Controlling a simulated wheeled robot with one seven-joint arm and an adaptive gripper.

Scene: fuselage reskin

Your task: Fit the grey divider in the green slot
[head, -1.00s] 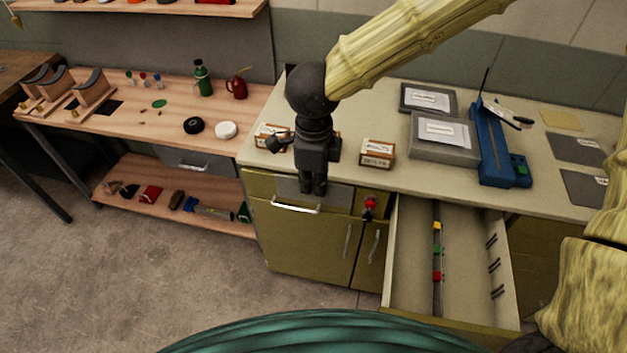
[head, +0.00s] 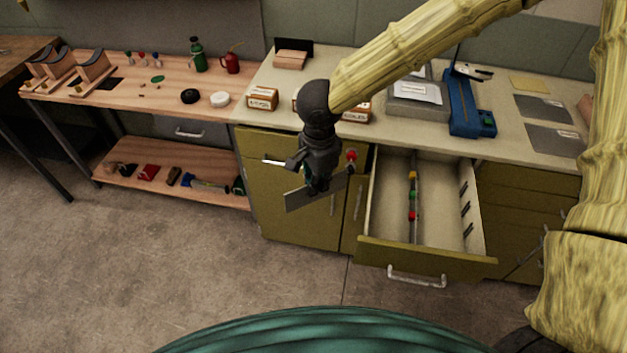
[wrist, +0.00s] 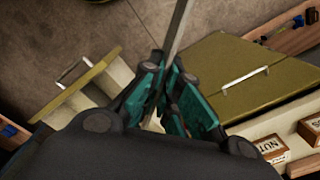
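My gripper (head: 318,186) is shut on the grey divider (head: 299,199), a thin flat plate. It holds the divider tilted in the air, in front of the closed cabinet door and left of the open drawer (head: 432,254). The wrist view shows the teal finger pads (wrist: 168,98) closed on the plate, which is seen edge-on (wrist: 180,28). A dark rail runs along the drawer's inside, with a yellow mark (head: 412,175), the green slot mark (head: 411,193) and a red mark (head: 411,216). Several dark slots line the drawer's right wall (head: 466,205). The divider is apart from the drawer.
A red knob (head: 351,155) sticks out of the cabinet between my gripper and the drawer. Small labelled boxes (head: 262,98) and a blue tool (head: 467,105) stand on the counter. The drawer floor beside the rail is clear.

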